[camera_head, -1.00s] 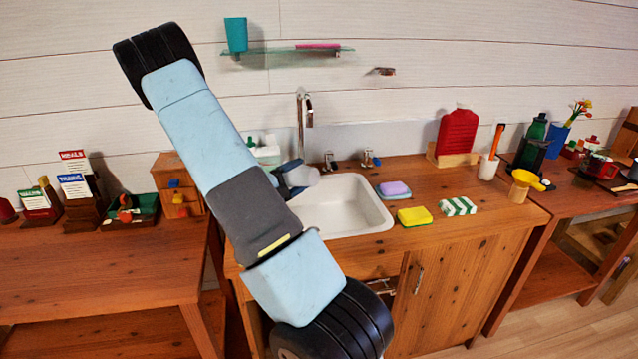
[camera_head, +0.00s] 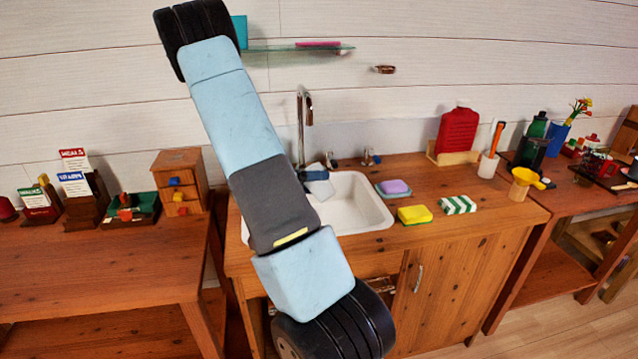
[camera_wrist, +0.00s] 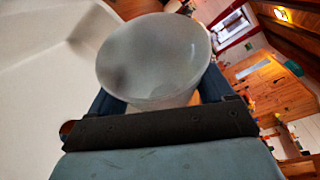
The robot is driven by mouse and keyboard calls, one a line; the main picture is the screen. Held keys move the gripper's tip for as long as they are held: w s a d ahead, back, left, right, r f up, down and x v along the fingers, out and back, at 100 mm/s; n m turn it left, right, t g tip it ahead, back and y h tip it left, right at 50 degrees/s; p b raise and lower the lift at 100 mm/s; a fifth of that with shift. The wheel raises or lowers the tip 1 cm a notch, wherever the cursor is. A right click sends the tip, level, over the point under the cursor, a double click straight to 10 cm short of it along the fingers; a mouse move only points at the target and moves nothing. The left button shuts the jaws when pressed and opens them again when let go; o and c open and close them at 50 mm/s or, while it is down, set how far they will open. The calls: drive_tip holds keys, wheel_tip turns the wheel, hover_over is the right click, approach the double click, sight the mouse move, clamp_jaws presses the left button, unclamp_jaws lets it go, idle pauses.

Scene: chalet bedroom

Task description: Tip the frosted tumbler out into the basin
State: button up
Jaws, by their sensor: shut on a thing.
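The frosted tumbler (camera_wrist: 153,55), pale grey and translucent, fills the middle of the wrist view. My gripper (camera_wrist: 160,97) is shut on it, with a dark blue finger on either side. The white basin (camera_wrist: 38,75) lies to the left in that view and the room to the right, so the tumbler appears tilted. I cannot tell what is inside it. In the head view my gripper (camera_head: 313,176) is over the back left part of the basin (camera_head: 378,212), partly behind my arm.
A tall tap (camera_head: 303,110) rises behind the basin, close to my gripper. A glass shelf (camera_head: 300,48) hangs above.

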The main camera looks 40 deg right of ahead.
drive_tip(key=shift+w+m+t+y, duration=0.3)
drive_tip(key=shift+m+t, duration=0.1)
drive_tip(key=shift+m, duration=0.6)
drive_tip(key=shift+w+m+t+y, duration=0.35)
drive_tip(key=shift+m+t, duration=0.15)
drive_tip(key=shift+m, duration=0.3)
drive_tip(key=w+m+t, duration=0.1)
drive_tip(key=m, duration=0.1)
drive_tip(key=w+m+t, duration=0.1)
drive_tip(key=m+t, duration=0.1)
drive_tip(key=shift+w+r+y, duration=0.1)
drive_tip(key=shift+r+y, duration=0.15)
drive_tip(key=shift+r, duration=0.15)
